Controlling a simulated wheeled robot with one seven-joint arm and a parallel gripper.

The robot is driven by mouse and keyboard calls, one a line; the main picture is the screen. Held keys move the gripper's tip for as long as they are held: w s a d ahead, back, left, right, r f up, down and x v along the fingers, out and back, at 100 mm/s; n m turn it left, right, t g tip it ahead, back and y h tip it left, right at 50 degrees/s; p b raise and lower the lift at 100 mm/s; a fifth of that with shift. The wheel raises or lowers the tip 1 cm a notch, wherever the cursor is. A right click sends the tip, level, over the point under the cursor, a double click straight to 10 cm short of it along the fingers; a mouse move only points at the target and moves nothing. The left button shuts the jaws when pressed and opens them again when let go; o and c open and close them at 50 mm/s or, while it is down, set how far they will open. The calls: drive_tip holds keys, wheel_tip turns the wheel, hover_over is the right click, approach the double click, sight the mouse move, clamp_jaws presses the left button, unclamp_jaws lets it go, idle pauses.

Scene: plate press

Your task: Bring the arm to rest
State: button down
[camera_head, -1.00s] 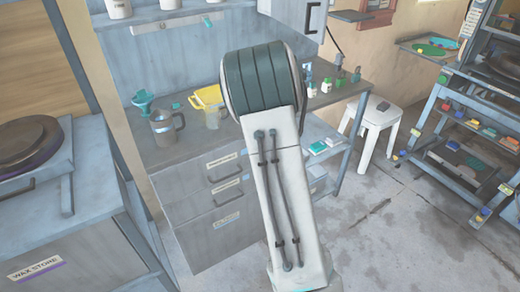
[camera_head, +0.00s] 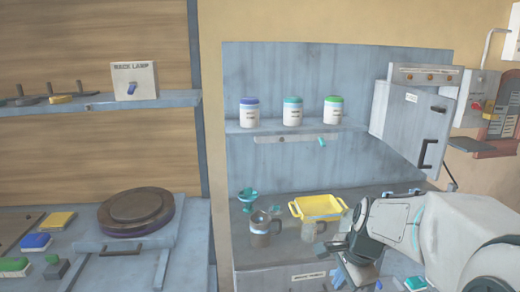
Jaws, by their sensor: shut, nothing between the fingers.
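My arm reaches in from the lower right over the worktop in the head view. Its white links are bent, and the dark wrist leads to my gripper (camera_head: 350,268), which points down near the front of the worktop. The gripper is shut and empty. Its fingertips are small and hard to make out against the worktop clutter. A yellow tray (camera_head: 318,207) and a clear jug (camera_head: 313,230) stand to the left of the wrist.
A grey mug (camera_head: 263,230) and a teal funnel (camera_head: 247,198) stand on the worktop (camera_head: 285,265). Three lidded jars line the shelf (camera_head: 300,128) above. A round dark press plate (camera_head: 136,210) sits at left.

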drive_tip(key=s+a+r+n+p, duration=0.1)
drive_tip(key=s+n, duration=0.5)
drive_tip(key=n, duration=0.1)
drive_tip(key=s+a+r+n+h+p, duration=0.1)
drive_tip(key=s+a+r+n, duration=0.1)
drive_tip(key=s+n, duration=0.5)
drive_tip(key=shift+s+r+n+h, duration=0.25)
drive_tip(key=shift+r+n+h, duration=0.05)
drive_tip(key=shift+n, duration=0.1)
drive_tip(key=shift+a, duration=0.15)
